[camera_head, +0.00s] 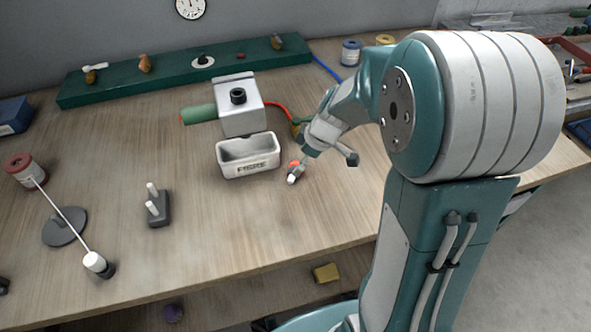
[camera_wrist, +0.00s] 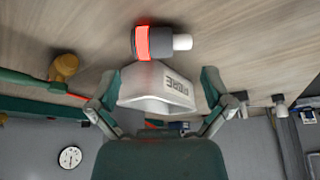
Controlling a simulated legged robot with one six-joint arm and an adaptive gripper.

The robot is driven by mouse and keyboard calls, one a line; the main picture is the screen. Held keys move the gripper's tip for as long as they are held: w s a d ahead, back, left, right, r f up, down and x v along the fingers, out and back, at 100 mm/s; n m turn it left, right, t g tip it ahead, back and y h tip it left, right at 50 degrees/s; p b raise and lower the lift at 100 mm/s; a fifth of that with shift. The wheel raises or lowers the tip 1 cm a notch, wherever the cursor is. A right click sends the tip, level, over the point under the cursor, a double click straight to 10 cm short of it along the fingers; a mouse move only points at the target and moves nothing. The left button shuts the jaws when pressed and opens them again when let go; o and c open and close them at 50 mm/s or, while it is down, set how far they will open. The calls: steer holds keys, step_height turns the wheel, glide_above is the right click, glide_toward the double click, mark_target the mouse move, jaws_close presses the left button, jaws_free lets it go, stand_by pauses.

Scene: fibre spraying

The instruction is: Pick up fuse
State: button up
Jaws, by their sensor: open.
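The fuse is most likely the small grey and white cylinder with a glowing red-orange band; this fuse (camera_head: 294,173) lies on the wooden table, right of a white lettered bin. In the wrist view the fuse (camera_wrist: 165,42) lies on its side near the top centre, with its white end to the right. My gripper (camera_head: 329,156) is beside and just right of the fuse in the head view, open and empty. In the wrist view my gripper's fingers (camera_wrist: 158,82) are spread wide, and the fuse lies beyond the tips, apart from them.
The white bin (camera_head: 262,165) stands close to the fuse, in front of a grey box (camera_head: 240,118) with a green cylinder. A dark two-peg stand (camera_head: 157,207) and a spool stand (camera_head: 64,228) are further left. A green rack (camera_head: 160,80) lines the back.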

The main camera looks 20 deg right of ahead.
mark_target(293, 170)
steer(key=x, duration=0.4)
steer(key=shift+s+a+f, duration=0.1)
steer(key=shift+s+a, duration=0.1)
steer(key=shift+a, duration=0.25)
steer(key=shift+w+d+f, duration=0.1)
steer(key=shift+d+f, duration=0.3)
steer(key=shift+d, duration=0.2)
steer(key=shift+a, duration=0.1)
steer(key=c, duration=0.5)
steer(key=shift+a, duration=0.2)
steer(key=c, duration=0.3)
steer(key=shift+a, duration=0.2)
steer(key=shift+c, duration=0.6)
steer(key=shift+d+r, duration=0.25)
steer(key=shift+r, duration=0.1)
step_height(293, 170, up, 3)
steer(key=shift+d+r, duration=0.15)
steer(key=s+d+r, duration=0.5)
steer(key=s+r, duration=0.4)
steer(key=s, duration=0.3)
steer(key=shift+s+d, duration=0.3)
steer(key=shift+d, duration=0.1)
